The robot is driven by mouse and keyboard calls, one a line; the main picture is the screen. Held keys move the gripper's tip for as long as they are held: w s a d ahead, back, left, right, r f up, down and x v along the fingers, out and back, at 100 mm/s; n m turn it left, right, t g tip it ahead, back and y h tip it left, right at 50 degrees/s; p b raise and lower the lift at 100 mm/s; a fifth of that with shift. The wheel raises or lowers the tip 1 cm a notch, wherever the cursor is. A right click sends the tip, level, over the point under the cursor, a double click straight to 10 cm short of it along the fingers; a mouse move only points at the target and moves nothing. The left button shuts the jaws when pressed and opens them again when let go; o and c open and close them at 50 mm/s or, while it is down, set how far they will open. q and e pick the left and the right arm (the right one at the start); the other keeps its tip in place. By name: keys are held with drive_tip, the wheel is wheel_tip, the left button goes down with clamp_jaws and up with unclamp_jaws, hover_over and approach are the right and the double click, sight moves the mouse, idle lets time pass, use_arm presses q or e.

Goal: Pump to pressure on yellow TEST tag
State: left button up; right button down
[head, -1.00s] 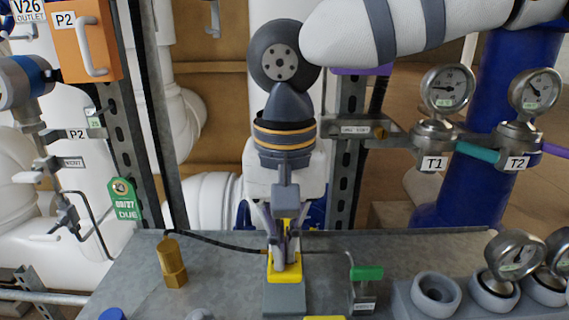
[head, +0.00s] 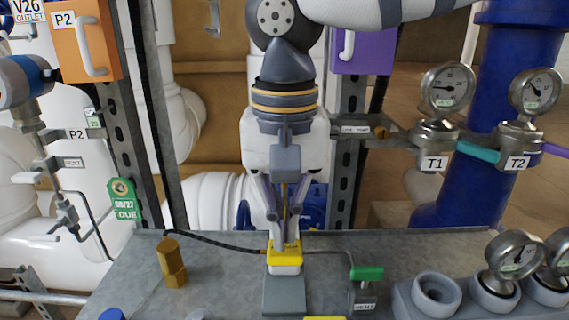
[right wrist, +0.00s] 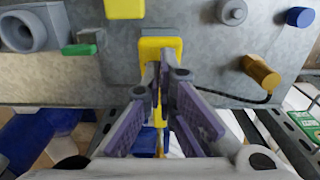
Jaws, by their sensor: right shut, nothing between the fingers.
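A small grey block with a yellow top (head: 285,257) stands on the metal bench; I take it for the pump, though its lettering is unreadable. The yellow top also shows in the right wrist view (right wrist: 170,45). My right gripper (head: 279,243) points down at it, fingers shut and empty, tips at or just above the yellow top; I cannot tell whether they touch. The fingers hide part of it. A yellow piece (head: 325,318) is cut off at the bottom edge; no TEST wording is readable. Gauges T1 (head: 447,87) and T2 (head: 535,91) have unreadable scales. My left gripper is out of view.
A brass fitting (head: 172,262) stands left of the pump, with a black hose behind. A green-handled valve (head: 366,274) and a grey socket (head: 437,294) stand right. More gauges (head: 515,256) lie at the far right. Bare bench (head: 222,285) lies left of the pump.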

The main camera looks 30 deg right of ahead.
drive_tip(key=shift+f, duration=2.35)
drive_tip(key=shift+r, duration=2.55)
drive_tip(key=shift+r, duration=2.05)
